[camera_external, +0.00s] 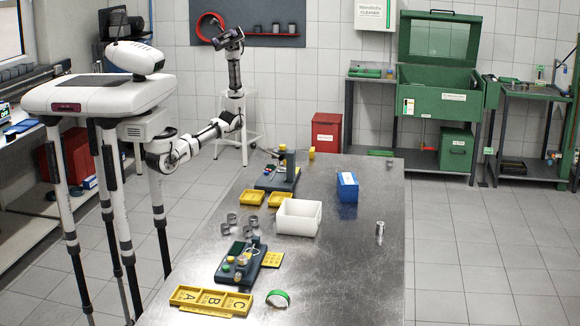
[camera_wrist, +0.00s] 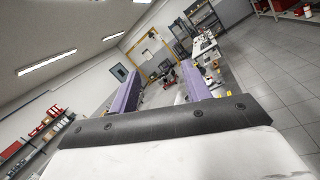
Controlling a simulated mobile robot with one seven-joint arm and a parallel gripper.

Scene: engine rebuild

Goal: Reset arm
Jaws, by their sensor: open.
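My arm reaches out from my white body on the left and bends upward. My gripper (camera_external: 228,38) is raised high above the floor, beyond the far left corner of the steel table (camera_external: 345,270). In the wrist view my gripper (camera_wrist: 158,85) shows two purple fingers spread apart with nothing between them. The wrist view is tilted and looks across the room, with ceiling lamps above and the floor at right. My gripper touches nothing that I can see.
The table holds two dark fixtures (camera_external: 240,262) (camera_external: 277,180), yellow trays (camera_external: 210,300), a white bin (camera_external: 298,217), a blue box (camera_external: 347,187) and a metal cylinder (camera_external: 379,232). Behind my gripper is a wall panel (camera_external: 262,22). A green parts washer (camera_external: 438,90) stands at the back.

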